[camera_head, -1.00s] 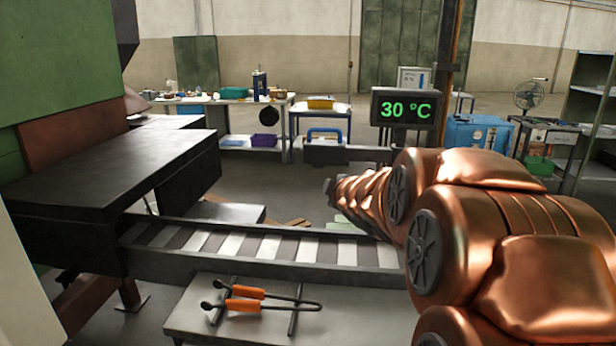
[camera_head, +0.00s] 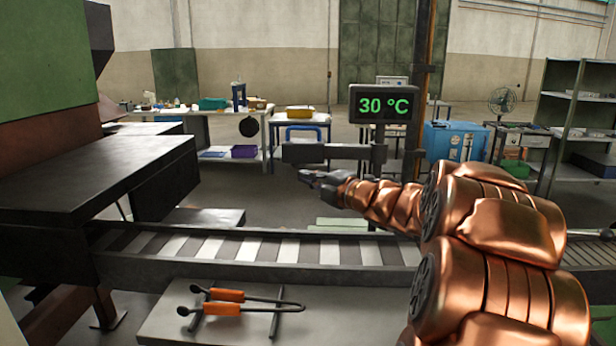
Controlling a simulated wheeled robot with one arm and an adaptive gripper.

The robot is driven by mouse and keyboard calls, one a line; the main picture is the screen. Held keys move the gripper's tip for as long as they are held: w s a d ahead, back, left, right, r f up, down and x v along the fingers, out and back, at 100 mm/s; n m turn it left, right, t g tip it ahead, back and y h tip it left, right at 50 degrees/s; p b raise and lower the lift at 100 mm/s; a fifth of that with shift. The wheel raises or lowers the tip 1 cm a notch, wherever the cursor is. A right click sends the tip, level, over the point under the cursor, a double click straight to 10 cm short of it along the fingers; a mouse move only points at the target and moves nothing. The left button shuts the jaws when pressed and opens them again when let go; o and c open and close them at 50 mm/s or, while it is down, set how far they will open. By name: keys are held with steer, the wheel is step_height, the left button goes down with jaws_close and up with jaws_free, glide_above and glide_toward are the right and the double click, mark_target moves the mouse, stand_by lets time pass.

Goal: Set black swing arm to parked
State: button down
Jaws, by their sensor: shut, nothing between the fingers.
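The black swing arm (camera_head: 325,152) is a dark horizontal bar. It reaches left from a dark upright post (camera_head: 379,145) below the 30 °C display, above the far side of the roller conveyor. A blue loop handle (camera_head: 303,128) shows just above the bar's left part; I cannot tell for sure whether it is fixed to it. My gripper (camera_head: 308,176) is shut and empty. It appears just below the bar and points left; a small gap shows between them in the picture. The distance in depth is unclear.
The roller conveyor (camera_head: 310,273) runs across the front from the dark furnace table (camera_head: 95,175). Orange-handled tongs (camera_head: 228,296) lie on a low grey bench (camera_head: 165,318). The display (camera_head: 384,104) stands above the post. Worktables and a blue cabinet (camera_head: 455,141) stand farther back.

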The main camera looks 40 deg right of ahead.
steer(key=w+d+p, duration=0.1)
steer(key=w+p, duration=0.2)
steer(key=w, duration=0.8)
steer(key=shift+d+p, duration=0.2)
steer(key=shift+p, duration=0.15)
steer(key=shift+f, duration=0.1)
